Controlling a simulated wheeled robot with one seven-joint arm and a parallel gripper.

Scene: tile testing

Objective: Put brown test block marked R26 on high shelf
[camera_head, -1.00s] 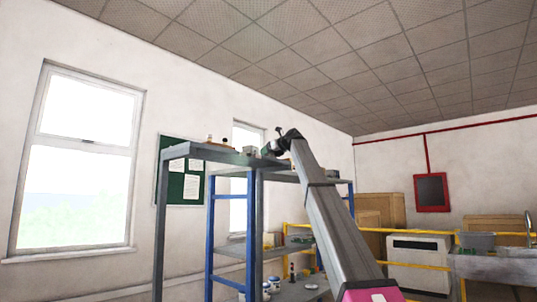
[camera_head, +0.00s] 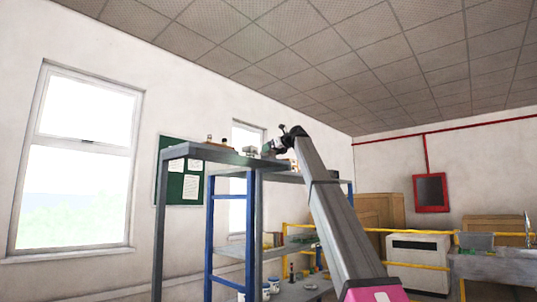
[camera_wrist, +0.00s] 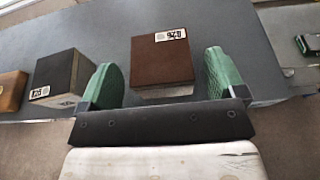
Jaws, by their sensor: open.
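The brown test block marked R26 (camera_wrist: 162,62) stands on a grey surface, its white label on the top at the far right corner. My gripper (camera_wrist: 165,82) is open, with one green finger on each side of the block and a narrow gap at each side. In the head view my gripper (camera_head: 272,149) is at the right end of the high shelf (camera_head: 205,152), level with its top. I cannot make out the brown block clearly in the head view.
In the wrist view a black-topped block (camera_wrist: 57,75) with a label stands left of my gripper, and a brown wooden piece (camera_wrist: 10,90) is farther left. Small bottles (camera_head: 225,142) stand on the high shelf.

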